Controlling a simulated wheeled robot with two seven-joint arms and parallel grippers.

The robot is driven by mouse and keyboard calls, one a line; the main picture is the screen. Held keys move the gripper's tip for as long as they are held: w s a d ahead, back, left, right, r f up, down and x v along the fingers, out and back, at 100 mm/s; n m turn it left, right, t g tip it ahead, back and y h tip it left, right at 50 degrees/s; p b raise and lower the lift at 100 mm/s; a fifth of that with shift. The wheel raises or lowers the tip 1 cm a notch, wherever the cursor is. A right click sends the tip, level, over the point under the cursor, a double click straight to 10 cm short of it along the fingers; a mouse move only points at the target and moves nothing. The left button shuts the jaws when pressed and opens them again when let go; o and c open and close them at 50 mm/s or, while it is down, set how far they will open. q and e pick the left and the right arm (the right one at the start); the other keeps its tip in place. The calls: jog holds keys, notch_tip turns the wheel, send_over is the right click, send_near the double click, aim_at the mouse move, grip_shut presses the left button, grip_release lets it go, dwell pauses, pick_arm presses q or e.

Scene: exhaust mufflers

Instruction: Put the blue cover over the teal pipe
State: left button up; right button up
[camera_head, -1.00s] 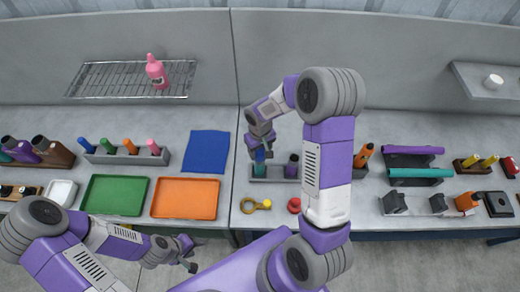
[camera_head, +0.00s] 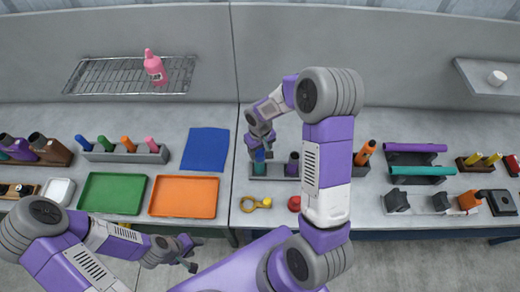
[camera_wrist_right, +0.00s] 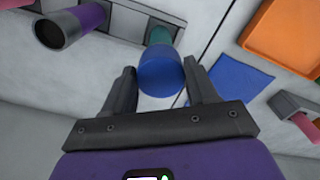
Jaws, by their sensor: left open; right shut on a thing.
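The blue cover (camera_wrist_right: 160,76) is a short round piece between the two fingers of my right gripper (camera_wrist_right: 163,90), which is shut on it. In the head view the blue cover (camera_head: 260,155) shows just below my right gripper (camera_head: 259,147). The teal pipe (camera_wrist_right: 160,34) stands in a grey rack and also shows below the cover in the head view (camera_head: 259,169). The cover and pipe line up closely; I cannot tell whether they touch or how far they overlap. My left gripper (camera_head: 190,263) is open and empty in front of the bench.
A purple pipe (camera_head: 293,164) with a dark open end stands beside the teal one in the same rack. A blue mat (camera_head: 206,149), an orange tray (camera_head: 184,197) and a green tray (camera_head: 113,194) lie to the left. A yellow ring piece (camera_head: 255,203) lies in front.

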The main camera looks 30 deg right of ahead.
jog(key=shift+f+b, duration=1.05)
jog(key=shift+f, duration=0.15)
dwell(0.5)
jog(key=o, duration=1.1)
jog(key=shift+c, duration=0.2)
jog(key=shift+r, duration=0.15)
notch_tip(320, 180, up, 7)
jog(key=shift+r, duration=0.2)
